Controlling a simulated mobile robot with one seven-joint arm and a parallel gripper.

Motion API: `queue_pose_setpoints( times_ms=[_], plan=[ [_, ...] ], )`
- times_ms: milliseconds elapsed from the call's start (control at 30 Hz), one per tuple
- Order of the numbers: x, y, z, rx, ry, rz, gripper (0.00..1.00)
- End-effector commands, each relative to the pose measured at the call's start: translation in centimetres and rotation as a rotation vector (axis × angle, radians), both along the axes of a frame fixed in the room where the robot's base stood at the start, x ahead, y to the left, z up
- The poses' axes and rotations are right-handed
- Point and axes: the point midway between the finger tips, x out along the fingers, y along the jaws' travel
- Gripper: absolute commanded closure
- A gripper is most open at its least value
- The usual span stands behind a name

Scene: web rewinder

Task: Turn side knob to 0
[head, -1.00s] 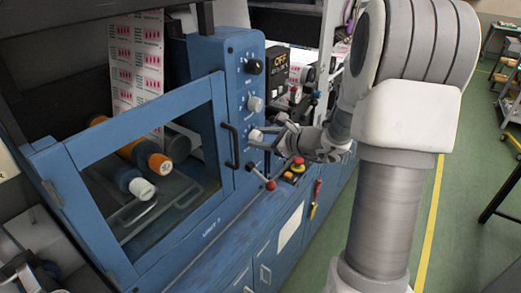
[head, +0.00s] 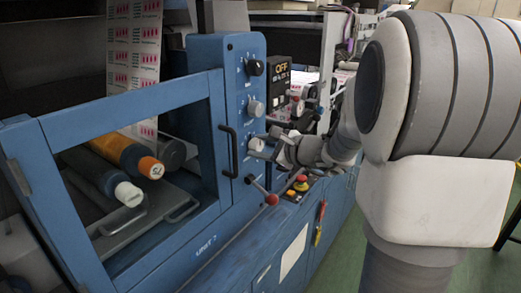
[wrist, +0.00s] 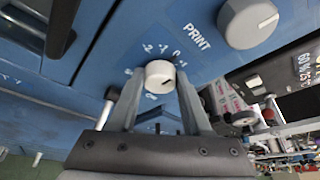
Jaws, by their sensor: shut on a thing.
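The white side knob (wrist: 158,74) sits on the blue machine panel, with numbers printed in an arc around it, among them a 0 (wrist: 177,54). A short dark mark shows on the right part of its face in the wrist view. Which number the mark meets is hard to tell. My gripper (wrist: 158,85) is shut on this knob, one finger on each side. In the head view the knob (head: 256,144) shows pale at the tips of my gripper (head: 262,146), which partly hides it.
A larger grey knob (wrist: 248,22) labelled PRINT is close by; a black knob (head: 255,67) is higher up. A black door handle (head: 228,150) is left of my gripper. A red-tipped lever (head: 271,198) and a red-yellow button (head: 300,183) lie below.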

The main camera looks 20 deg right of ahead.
Motion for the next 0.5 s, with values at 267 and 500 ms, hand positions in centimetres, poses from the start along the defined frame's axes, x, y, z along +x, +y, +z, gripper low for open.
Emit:
queue_pose_setpoints(
  times_ms=[267, 500],
  plan=[
    [-0.04, -0.10, -0.07, -0.001, 0.002, -0.002, 1.00],
    [-0.02, -0.05, -0.04, -0.001, 0.001, -0.001, 0.21]
  ],
)
